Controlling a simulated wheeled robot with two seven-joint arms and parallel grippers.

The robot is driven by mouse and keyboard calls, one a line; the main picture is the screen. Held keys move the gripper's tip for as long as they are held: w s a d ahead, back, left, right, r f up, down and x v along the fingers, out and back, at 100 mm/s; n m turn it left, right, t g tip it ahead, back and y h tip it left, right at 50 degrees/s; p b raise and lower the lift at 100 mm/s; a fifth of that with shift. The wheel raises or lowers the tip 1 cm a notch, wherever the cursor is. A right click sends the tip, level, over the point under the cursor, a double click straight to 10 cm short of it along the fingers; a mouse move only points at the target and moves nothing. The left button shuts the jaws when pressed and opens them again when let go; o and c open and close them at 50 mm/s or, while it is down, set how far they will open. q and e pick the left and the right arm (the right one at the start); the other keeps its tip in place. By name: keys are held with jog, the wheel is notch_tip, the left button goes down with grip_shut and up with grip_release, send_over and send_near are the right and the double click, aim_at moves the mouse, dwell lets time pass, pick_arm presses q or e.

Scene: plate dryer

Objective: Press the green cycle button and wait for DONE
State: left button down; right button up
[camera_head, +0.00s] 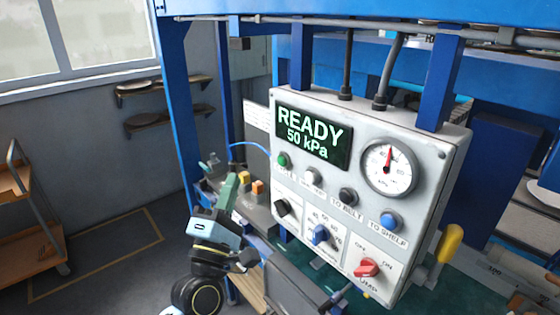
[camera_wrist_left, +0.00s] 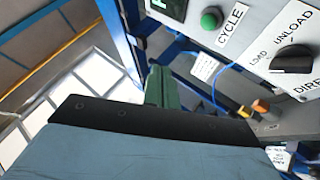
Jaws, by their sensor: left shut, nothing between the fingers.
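The control panel (camera_head: 370,215) is a white box with a dark display (camera_head: 314,137) reading READY, 50 kPa in green letters. The green cycle button (camera_head: 283,160) sits at the panel's upper left, below the display's left end. In the left wrist view the green button (camera_wrist_left: 211,17) is at the top, beside its CYCLE label (camera_wrist_left: 230,28). My left gripper (camera_head: 229,190) is shut and empty, left of and below the button, apart from it. Its green fingers (camera_wrist_left: 160,86) point up in the left wrist view, left of the button. My right gripper is not seen clearly in either view.
Beside the cycle button are a white button (camera_head: 313,176), a black button (camera_head: 348,196) and a blue button (camera_head: 388,220). Black, blue and red knobs (camera_head: 367,268) sit below them. A pressure gauge (camera_head: 388,168) is at upper right. A blue post (camera_head: 180,120) stands left of the panel.

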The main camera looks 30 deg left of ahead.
pick_arm(q)
send_near(279, 147)
jog(key=shift+w+a+r+b, duration=0.2)
jog(key=shift+w+a+r, duration=0.1)
jog(key=shift+w+r, duration=0.25)
jog(key=shift+w+a+r+b, duration=0.2)
jog(key=shift+w+a+r, duration=0.15)
jog(key=shift+w+r, duration=0.15)
dwell(1.5)
jog(key=shift+w+d, duration=0.2)
jog(key=shift+w, duration=0.15)
jog(key=shift+w+d, duration=0.15)
jog(key=shift+w, duration=0.25)
dwell(0.7)
dwell(0.3)
jog(key=shift+s+a, duration=0.35)
jog(key=shift+s, duration=0.45)
jog(key=s, duration=0.1)
jog(key=s+a, duration=0.1)
jog(key=s, duration=0.1)
jog(key=s+a+p, duration=0.1)
jog(key=shift+s, duration=0.35)
